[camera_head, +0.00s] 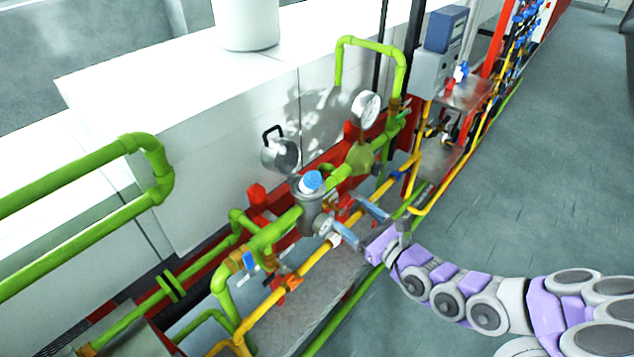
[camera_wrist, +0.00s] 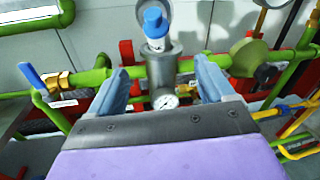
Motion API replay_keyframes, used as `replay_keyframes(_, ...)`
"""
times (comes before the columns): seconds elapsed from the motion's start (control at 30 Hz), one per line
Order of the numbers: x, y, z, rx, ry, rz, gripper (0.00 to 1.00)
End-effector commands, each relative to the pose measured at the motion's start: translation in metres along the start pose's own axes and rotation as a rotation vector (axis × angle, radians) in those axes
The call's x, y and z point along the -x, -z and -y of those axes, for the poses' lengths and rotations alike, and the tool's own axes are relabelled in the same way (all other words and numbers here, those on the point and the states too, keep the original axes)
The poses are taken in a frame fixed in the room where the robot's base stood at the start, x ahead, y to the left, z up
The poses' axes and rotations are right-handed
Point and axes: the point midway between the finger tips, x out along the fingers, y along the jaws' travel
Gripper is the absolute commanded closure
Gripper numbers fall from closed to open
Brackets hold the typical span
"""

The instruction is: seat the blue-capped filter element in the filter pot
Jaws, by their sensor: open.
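The filter element (camera_head: 311,181) has a blue cap and stands in the mouth of the grey metal filter pot (camera_head: 308,205). In the wrist view the blue cap (camera_wrist: 154,21) sits above the pot (camera_wrist: 162,68), with a strip of white body showing below the cap. The element looks slightly tilted; how deep it sits is hidden. My gripper (camera_head: 357,223) is open and empty, in front of the pot and to its right in the head view. In the wrist view its two fingers (camera_wrist: 163,82) frame the pot from either side, apart from it.
Green pipes (camera_head: 280,232) run out both sides of the pot. A small gauge (camera_wrist: 163,101) is on the pot's front, and a larger gauge (camera_head: 366,108) stands behind right. A metal lid with a black handle (camera_head: 282,154) is behind. Yellow pipe (camera_head: 312,263) runs in front; floor at right is clear.

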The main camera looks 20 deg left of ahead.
Motion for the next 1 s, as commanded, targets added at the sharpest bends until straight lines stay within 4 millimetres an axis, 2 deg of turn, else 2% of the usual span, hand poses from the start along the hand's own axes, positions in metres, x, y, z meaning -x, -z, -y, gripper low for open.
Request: replay_keyframes(1.0, -0.114, 0.001, -0.001, 0.002, -0.002, 0.002, 0.18)
